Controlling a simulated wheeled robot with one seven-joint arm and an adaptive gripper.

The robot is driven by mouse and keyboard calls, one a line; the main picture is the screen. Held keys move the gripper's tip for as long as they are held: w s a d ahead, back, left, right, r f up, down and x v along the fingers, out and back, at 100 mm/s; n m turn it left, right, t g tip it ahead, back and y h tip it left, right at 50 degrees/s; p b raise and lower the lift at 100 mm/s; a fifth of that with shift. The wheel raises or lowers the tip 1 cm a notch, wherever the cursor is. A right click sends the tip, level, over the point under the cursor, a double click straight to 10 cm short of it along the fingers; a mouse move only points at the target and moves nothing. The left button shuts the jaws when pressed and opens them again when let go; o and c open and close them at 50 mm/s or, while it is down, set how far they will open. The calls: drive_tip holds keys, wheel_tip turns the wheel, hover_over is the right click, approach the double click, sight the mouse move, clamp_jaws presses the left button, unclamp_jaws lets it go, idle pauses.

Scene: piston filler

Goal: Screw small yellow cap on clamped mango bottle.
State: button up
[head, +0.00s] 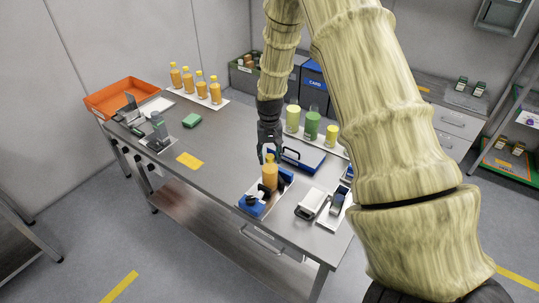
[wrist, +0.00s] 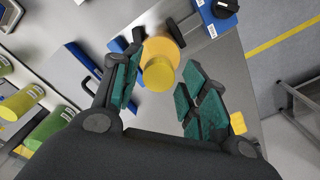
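The mango bottle (head: 270,180) stands upright in the blue clamp (head: 252,207) near the table's front edge. Its orange shoulder (wrist: 163,47) shows from above in the wrist view, between dark clamp jaws. The small yellow cap (wrist: 159,74) sits over the bottle's neck; it also shows small at the bottle top in the head view (head: 270,158). I cannot tell how tightly it is seated. My gripper (head: 270,150) points down just above the bottle. In the wrist view its green-padded fingers (wrist: 160,92) are spread on either side of the cap, with visible gaps.
A blue tray (head: 305,157) with a dark handle lies behind the clamp. A white device (head: 311,204) is to the right. Green and yellow containers (head: 312,125) stand at the back. Several filled bottles (head: 200,88) and an orange bin (head: 120,95) are at far left. The middle-left tabletop is mostly clear.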

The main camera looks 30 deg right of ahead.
clamp_jaws()
drive_tip(key=m, duration=0.7)
drive_tip(key=shift+m, duration=0.3)
drive_tip(key=m, duration=0.7)
drive_tip(key=shift+o, duration=2)
unclamp_jaws()
drive_tip(key=shift+a, duration=0.1)
